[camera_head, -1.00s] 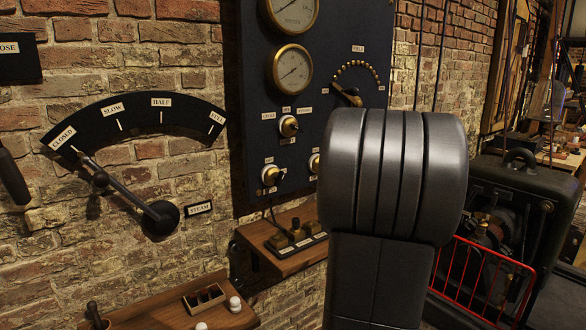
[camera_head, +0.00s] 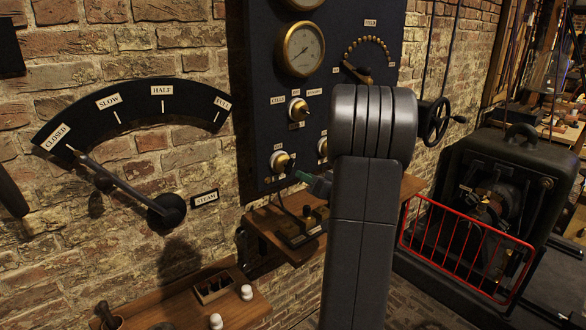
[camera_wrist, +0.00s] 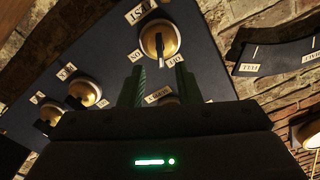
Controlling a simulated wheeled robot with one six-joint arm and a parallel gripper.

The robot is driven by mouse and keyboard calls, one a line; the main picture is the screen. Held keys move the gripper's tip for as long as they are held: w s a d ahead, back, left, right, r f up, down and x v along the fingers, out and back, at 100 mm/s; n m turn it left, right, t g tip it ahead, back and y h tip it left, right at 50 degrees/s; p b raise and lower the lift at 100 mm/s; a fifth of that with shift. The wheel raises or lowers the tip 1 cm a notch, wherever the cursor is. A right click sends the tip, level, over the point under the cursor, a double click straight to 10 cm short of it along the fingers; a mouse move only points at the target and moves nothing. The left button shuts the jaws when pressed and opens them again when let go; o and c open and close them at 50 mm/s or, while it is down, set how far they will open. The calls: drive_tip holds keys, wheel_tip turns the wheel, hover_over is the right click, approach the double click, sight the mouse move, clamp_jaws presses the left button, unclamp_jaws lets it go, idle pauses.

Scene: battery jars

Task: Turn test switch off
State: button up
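The dark panel (camera_head: 258,80) carries several round brass-rimmed switches. The lower-left switch (camera_head: 280,161) shows large in the wrist view (camera_wrist: 160,40), with ON and OFF labels and its lever near upright in that picture. The lower-right switch (camera_head: 323,147) is partly beside my arm in the head view. A green finger shows in the head view (camera_head: 317,184).
A wooden shelf (camera_head: 262,216) with a small device (camera_head: 304,232) lies under the panel. The steam lever (camera_head: 125,187) is at left, and a lower shelf (camera_head: 180,303) holds small pegs. A handwheel (camera_head: 433,119) and red guard (camera_head: 465,250) are at right.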

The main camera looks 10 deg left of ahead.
sight(292, 168)
drive_tip(key=x, duration=0.7)
drive_tip(key=shift+p, duration=0.3)
clamp_jaws()
